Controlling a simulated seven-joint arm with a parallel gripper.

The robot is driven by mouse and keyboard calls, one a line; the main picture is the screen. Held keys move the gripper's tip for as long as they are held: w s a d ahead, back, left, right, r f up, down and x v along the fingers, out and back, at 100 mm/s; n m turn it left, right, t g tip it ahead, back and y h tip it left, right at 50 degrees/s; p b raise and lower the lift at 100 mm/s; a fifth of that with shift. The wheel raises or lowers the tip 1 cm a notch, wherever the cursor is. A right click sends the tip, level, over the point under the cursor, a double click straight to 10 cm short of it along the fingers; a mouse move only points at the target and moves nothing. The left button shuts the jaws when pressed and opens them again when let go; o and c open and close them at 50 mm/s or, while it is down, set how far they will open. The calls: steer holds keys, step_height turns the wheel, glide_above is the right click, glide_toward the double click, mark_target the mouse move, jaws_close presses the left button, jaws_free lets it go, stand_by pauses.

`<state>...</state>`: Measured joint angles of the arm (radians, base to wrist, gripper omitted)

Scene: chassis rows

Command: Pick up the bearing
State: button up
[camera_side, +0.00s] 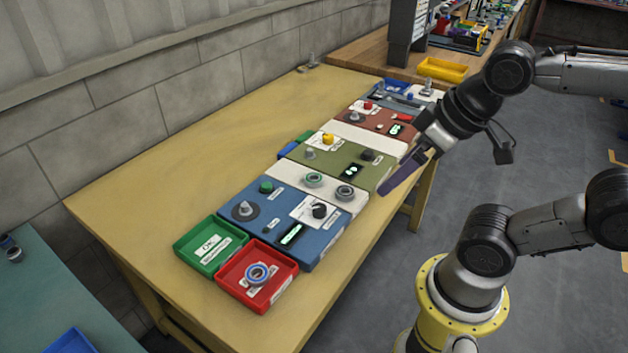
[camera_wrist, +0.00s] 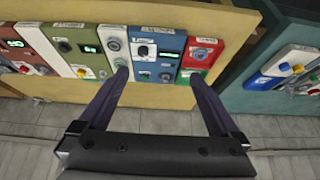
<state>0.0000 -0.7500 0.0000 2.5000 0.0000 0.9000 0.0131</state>
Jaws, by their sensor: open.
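A ring-shaped bearing with a blue band (camera_side: 257,273) lies in the red tray (camera_side: 285,289) at the near end of the row; it also shows in the wrist view (camera_wrist: 200,54). Two more ring-shaped parts, one greenish (camera_side: 314,179) and one grey (camera_side: 345,192), sit on the white panel (camera_side: 290,172). I cannot tell which of the three the task means. My gripper (camera_side: 402,172) is open and empty, above the right edge of the row and apart from all of them. In the wrist view its two dark fingers (camera_wrist: 159,75) spread wide over the blue panel.
A green tray (camera_side: 188,254) stands beside the red one. The blue panel (camera_side: 325,243) carries knobs and a display. Green and red-brown panels with knobs continue toward the back. The left part of the yellow table (camera_side: 180,170) is bare.

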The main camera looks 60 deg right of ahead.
step_height(320, 180, up, 4)
steer(key=w+m, duration=0.3)
steer(key=m, duration=0.2)
steer(key=m+g, duration=0.6)
steer(key=m, duration=0.9)
glide_above(313, 174)
steer(key=a, duration=0.2)
steer(key=f, duration=1.3)
steer(key=s+f, duration=0.1)
steer(key=f, duration=0.5)
steer(key=shift+d+f, duration=0.1)
steer(key=shift+f, duration=0.3)
steer(key=shift+d+f, duration=0.2)
steer(key=shift+f, duration=3.15)
